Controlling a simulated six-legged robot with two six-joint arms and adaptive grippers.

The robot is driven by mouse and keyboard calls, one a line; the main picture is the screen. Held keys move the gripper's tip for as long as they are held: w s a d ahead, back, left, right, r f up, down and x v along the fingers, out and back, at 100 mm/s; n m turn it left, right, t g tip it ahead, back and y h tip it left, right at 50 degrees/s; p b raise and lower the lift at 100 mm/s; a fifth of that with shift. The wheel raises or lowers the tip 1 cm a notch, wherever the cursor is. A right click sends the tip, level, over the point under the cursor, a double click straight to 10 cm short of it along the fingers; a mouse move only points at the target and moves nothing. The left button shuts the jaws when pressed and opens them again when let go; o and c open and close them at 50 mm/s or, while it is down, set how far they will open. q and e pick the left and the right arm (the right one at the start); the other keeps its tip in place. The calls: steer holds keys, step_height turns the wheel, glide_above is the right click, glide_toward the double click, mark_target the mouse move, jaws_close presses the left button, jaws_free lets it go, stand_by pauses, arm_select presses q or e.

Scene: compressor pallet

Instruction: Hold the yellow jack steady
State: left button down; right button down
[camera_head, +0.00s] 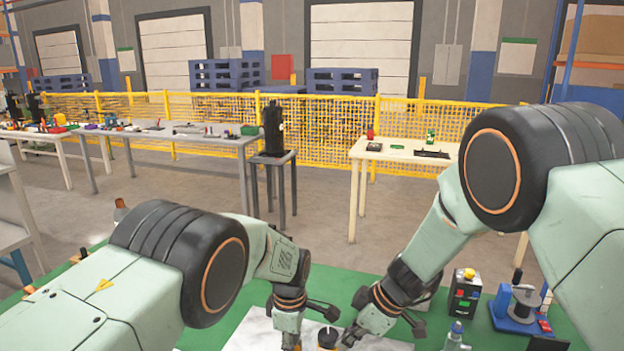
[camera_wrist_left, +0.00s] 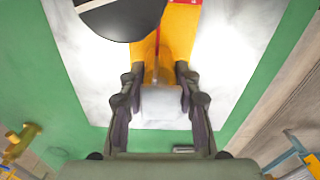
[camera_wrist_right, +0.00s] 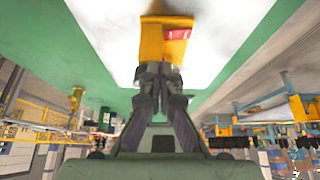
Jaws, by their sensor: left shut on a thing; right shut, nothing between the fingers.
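The yellow jack (camera_wrist_left: 178,45) stands on a white sheet. My left gripper (camera_wrist_left: 157,78) has one finger on each side of a yellow part of the jack and is shut on it. A dark and white round part (camera_wrist_left: 122,18) covers some of the jack in the left wrist view. In the right wrist view the jack (camera_wrist_right: 165,42) shows a red label. My right gripper (camera_wrist_right: 158,75) is shut and empty, its fingertips close against the near side of the jack; I cannot tell if they touch. In the head view the jack's dark top (camera_head: 327,337) shows between both grippers, the rest cut off.
The white sheet (camera_head: 255,330) lies on a green bench top (camera_head: 225,312). To the right stand a dark box with colored buttons (camera_head: 465,292), a blue device (camera_head: 518,308) and a small bottle (camera_head: 454,335). A yellow fence and other tables are farther back.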

steer(key=shift+s, duration=0.1)
step_height(320, 180, up, 6)
steer(key=shift+s+d, duration=0.15)
steer(key=shift+d, duration=0.15)
stand_by(0.5)
steer(key=w+f, duration=0.3)
steer(key=f, duration=0.3)
steer(key=shift+d, duration=0.35)
stand_by(0.4)
steer(key=shift+a, duration=0.3)
stand_by(0.7)
steer(key=shift+s, duration=0.3)
